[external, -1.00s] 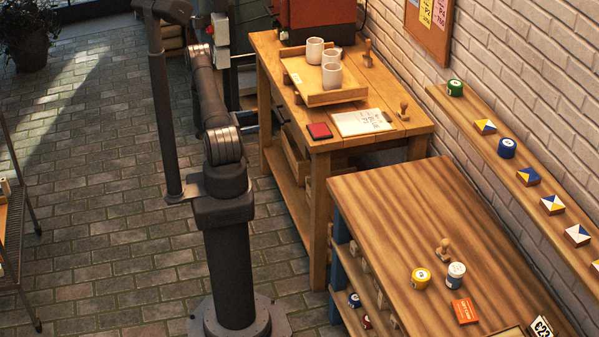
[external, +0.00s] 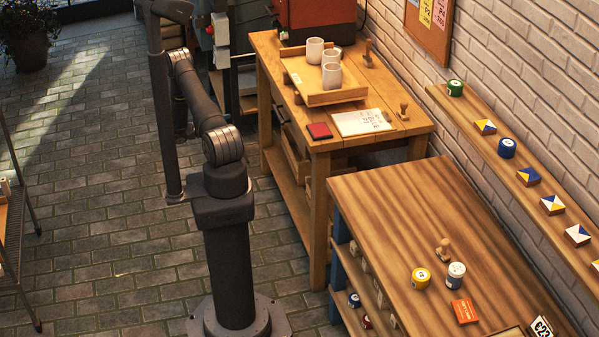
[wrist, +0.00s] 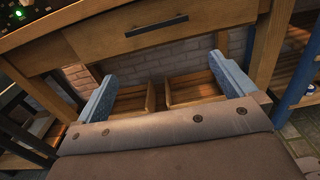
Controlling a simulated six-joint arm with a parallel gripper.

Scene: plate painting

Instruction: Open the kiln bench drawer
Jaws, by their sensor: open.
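The kiln bench (external: 405,130) is a wooden bench with a red kiln behind its top. In the wrist view, its drawer (wrist: 100,51) has a plain wooden front with a long black bar handle (wrist: 157,26). The drawer front looks flush with the bench, so it appears shut. My gripper (wrist: 162,70) is open and empty, with two blue-grey fingers spread apart. In the picture it lies below the handle and does not touch it. The gripper is not visible in the external view.
A tray (external: 345,97) with white cups, a red pad (external: 319,131) and a paper sheet (external: 362,123) lie on the bench top. Wooden boxes (wrist: 185,90) show under the drawer. A second table (external: 400,220) stands close on the right.

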